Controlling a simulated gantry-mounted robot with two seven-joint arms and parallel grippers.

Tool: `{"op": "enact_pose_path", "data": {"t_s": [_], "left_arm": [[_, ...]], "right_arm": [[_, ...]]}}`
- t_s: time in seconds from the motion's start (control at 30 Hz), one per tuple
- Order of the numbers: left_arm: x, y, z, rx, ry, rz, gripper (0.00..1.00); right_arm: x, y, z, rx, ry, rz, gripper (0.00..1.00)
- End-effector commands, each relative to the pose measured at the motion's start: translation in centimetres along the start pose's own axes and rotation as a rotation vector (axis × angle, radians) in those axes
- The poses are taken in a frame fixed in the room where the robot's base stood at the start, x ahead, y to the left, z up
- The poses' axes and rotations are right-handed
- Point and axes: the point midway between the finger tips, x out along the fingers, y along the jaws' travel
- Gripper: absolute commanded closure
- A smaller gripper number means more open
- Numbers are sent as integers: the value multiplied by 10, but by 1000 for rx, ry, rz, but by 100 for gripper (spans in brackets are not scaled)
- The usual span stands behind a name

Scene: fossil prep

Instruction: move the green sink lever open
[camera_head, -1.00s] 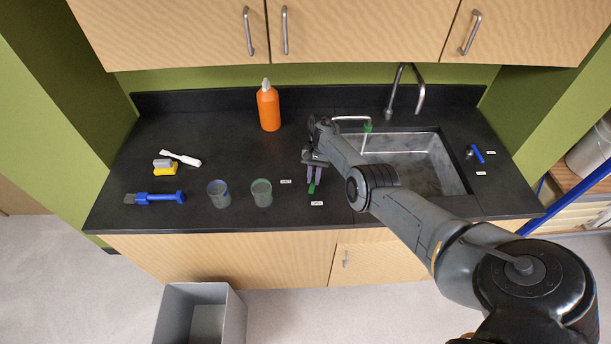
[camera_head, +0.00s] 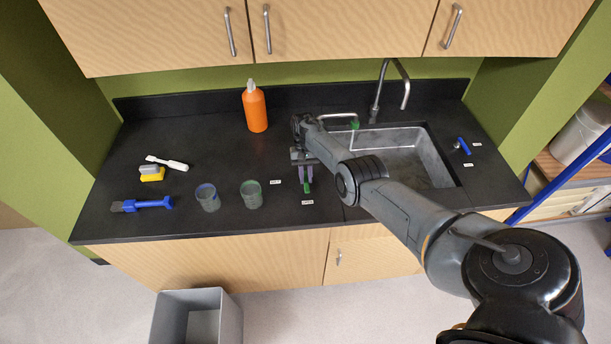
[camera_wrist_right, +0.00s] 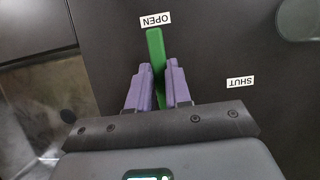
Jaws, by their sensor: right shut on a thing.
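The green sink lever (camera_wrist_right: 155,48) stands out between the two purple fingers of my right gripper (camera_wrist_right: 156,68) in the right wrist view. The fingers are shut on it from both sides. Its free end points at the OPEN label (camera_wrist_right: 155,19), close beside it. The SHUT label (camera_wrist_right: 240,82) lies off to the side, apart from the lever. In the head view the right gripper (camera_head: 304,176) is low over the counter left of the sink, with the green lever end (camera_head: 308,188) showing below it. The lever's base is hidden. My left gripper is not in view.
The sink (camera_head: 445,160) lies right of the gripper, with a green-tipped spout (camera_head: 355,125) and a tall faucet (camera_head: 376,100) behind. A blue lever (camera_head: 463,145) is at its right. Two cups (camera_head: 208,199) (camera_head: 251,196) stand left; an orange bottle (camera_head: 255,108) stands behind.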

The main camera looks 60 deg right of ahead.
Motion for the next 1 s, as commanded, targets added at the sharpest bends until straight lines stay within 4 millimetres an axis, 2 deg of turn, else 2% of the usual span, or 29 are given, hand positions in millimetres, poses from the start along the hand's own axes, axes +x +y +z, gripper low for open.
{"op": "enact_pose_path", "data": {"t_s": [0.03,0.07,0.23,0.63,0.77,1.0], "left_arm": [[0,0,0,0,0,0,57],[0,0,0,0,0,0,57],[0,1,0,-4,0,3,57],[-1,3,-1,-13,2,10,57],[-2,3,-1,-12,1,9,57],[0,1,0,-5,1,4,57]], "right_arm": [[0,0,0,-4,-1,1,100],[0,0,0,-4,-1,1,80],[0,0,0,-3,0,0,55],[-6,0,0,-1,2,-1,55],[-21,0,0,-1,3,-1,55],[-61,0,-1,-1,4,-1,55]]}}
